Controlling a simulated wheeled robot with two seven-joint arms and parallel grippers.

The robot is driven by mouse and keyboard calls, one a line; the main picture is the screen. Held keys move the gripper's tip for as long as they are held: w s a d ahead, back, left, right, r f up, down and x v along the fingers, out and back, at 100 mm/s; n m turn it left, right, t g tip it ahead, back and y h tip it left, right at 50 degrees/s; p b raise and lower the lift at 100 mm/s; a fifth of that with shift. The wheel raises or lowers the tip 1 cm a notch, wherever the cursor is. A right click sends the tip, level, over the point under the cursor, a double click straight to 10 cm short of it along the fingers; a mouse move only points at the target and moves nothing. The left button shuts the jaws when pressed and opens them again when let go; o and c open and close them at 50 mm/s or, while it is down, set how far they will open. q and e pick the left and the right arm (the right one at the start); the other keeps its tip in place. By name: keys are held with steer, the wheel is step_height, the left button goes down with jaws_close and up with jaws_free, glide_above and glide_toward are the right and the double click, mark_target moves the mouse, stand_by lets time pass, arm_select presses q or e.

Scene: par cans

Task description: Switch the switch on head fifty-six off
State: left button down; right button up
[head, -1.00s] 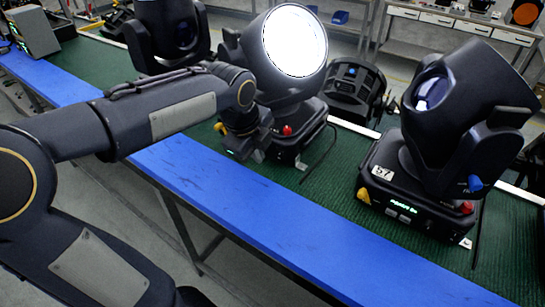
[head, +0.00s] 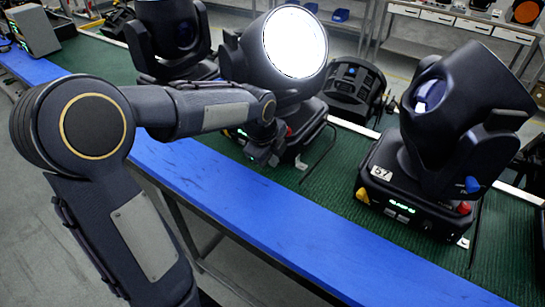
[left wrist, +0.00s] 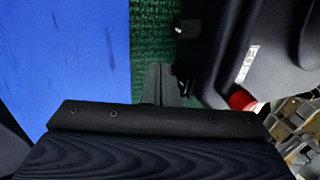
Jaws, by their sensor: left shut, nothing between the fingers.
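The middle moving head (head: 243,62) has a brightly lit round lens. No number can be read on it because my left arm covers much of its base (head: 312,117). My left gripper (head: 268,157) is shut and empty, low at the front of this base. In the left wrist view the shut fingers (left wrist: 160,84) point along the green mat beside the dark base (left wrist: 228,50). The base carries pale lettering and a red knob (left wrist: 242,100). I cannot tell a switch clearly, nor whether the fingers touch the base. My right gripper is out of view.
The head labelled 57 (head: 440,130) stands to the right, with a lit display. Another dark head (head: 170,40) stands to the left. The green mat (head: 345,165) and blue bench edge (head: 240,210) are clear between the middle and right heads.

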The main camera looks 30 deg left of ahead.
arm_select(q)
steer(key=f+b, duration=0.1)
steer(key=b, duration=0.1)
steer(key=shift+w+t+b, duration=0.2)
steer(key=shift+t+b, duration=0.1)
steer(key=shift+t, duration=0.1)
steer(key=shift+r+p, duration=0.4)
steer(key=shift+p, duration=0.05)
steer(key=shift+r, duration=0.1)
steer(key=shift+r+p, duration=0.65)
steer(key=shift+r, duration=0.1)
